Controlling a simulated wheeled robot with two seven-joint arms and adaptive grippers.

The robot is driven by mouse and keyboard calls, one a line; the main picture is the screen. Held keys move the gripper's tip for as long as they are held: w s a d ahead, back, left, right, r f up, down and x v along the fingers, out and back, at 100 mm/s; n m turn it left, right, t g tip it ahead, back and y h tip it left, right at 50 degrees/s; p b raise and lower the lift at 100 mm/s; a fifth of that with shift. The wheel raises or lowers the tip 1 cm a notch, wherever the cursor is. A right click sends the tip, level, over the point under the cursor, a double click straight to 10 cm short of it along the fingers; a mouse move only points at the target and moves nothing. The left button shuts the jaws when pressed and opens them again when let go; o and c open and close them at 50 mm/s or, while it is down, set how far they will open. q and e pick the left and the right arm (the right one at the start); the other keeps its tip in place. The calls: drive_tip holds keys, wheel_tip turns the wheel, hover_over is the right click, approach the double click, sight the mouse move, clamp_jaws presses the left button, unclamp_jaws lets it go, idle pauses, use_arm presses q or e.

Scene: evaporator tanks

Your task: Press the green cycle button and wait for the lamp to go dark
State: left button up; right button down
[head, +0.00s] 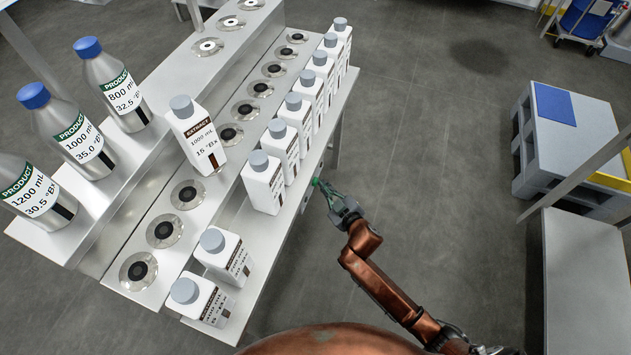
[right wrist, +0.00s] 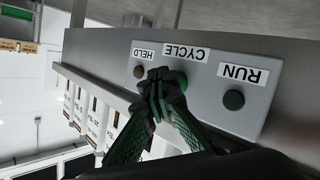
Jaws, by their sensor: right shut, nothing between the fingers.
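In the right wrist view a grey control panel (right wrist: 205,115) shows upside down, with HELD, CYCLE and RUN labels. The green cycle button (right wrist: 182,79) is partly hidden behind the fingertips of my right gripper (right wrist: 163,82). The gripper is shut and empty, its tips at or just before the button; I cannot tell whether they touch. The RUN lamp (right wrist: 233,100) looks dark grey. The HELD lamp (right wrist: 139,72) looks dull brown. In the head view my right gripper (head: 320,186) is at the bench's front edge; the panel face is hidden there. My left gripper is out of view.
The stepped metal bench (head: 215,185) carries several white bottles (head: 262,183) along its front and several grey product bottles (head: 72,130) at the back. One white bottle (head: 195,135) stands on the middle step. A grey pallet stack (head: 570,140) is at right; the floor between is clear.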

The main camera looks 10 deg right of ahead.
drive_tip(key=shift+a, duration=0.1)
idle(0.3)
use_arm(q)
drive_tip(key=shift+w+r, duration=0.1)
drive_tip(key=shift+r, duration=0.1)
use_arm(e)
drive_tip(key=shift+w+a, duration=0.2)
drive_tip(key=shift+a, duration=0.05)
drive_tip(key=shift+s+d+r+p, duration=0.15)
drive_tip(key=shift+r+p, duration=0.05)
drive_tip(key=shift+p, duration=0.45)
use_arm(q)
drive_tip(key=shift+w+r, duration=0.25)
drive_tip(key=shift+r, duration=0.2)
use_arm(e)
drive_tip(key=shift+f, duration=0.15)
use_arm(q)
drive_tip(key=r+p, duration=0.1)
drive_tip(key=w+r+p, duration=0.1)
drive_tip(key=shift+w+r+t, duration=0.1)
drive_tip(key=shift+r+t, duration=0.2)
use_arm(e)
drive_tip(key=s+d, duration=0.3)
drive_tip(key=d, duration=0.2)
drive_tip(key=shift+s, duration=0.25)
